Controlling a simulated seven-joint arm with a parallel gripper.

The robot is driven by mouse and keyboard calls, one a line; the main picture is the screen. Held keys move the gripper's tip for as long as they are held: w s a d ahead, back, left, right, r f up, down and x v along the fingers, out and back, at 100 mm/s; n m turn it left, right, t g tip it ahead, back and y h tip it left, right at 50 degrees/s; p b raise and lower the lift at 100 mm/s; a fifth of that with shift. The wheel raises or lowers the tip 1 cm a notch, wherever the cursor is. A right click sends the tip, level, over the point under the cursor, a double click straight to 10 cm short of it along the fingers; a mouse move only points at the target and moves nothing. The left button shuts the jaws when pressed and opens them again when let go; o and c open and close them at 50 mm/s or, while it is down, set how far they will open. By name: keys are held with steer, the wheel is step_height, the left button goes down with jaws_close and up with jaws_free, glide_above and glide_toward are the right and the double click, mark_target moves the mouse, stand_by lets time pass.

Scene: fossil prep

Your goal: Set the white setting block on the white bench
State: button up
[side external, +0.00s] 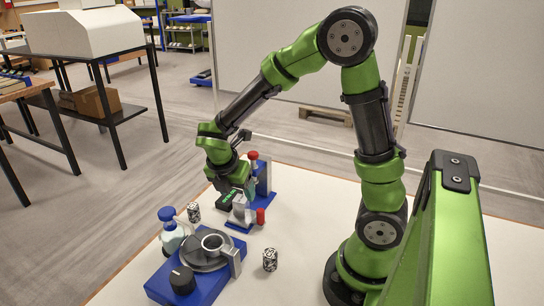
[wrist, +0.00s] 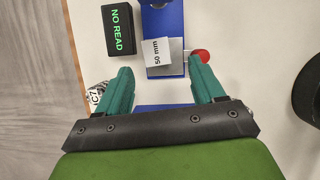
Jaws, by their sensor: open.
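The white setting block (wrist: 158,57), marked "50 mm", sits on the blue base of a gauge stand. In the side external view the white block (side external: 239,213) shows just below my gripper (side external: 234,191), partly hidden. In the wrist view my gripper (wrist: 160,66) is open, its two green fingers spread wide, with the block ahead between the fingertip lines. I see no clear contact with the block. The white bench (side external: 310,200) lies under everything; its bare top also shows in the wrist view (wrist: 265,95).
A black display reading "NO READ" (wrist: 119,30) stands close left of the block. A red knob (wrist: 201,56) is close right. Patterned cylinders (side external: 270,259), a blue device with a round grey top (side external: 186,281) and a blue-capped bottle (side external: 171,232) stand nearer the camera. Bench right of the stand is clear.

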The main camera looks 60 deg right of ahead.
mark_target(240, 199)
steer(key=x, duration=0.6)
steer(key=shift+w+d+f, duration=0.15)
steer(key=shift+w+d, duration=0.05)
steer(key=shift+d, duration=0.15)
steer(key=c, duration=1.3)
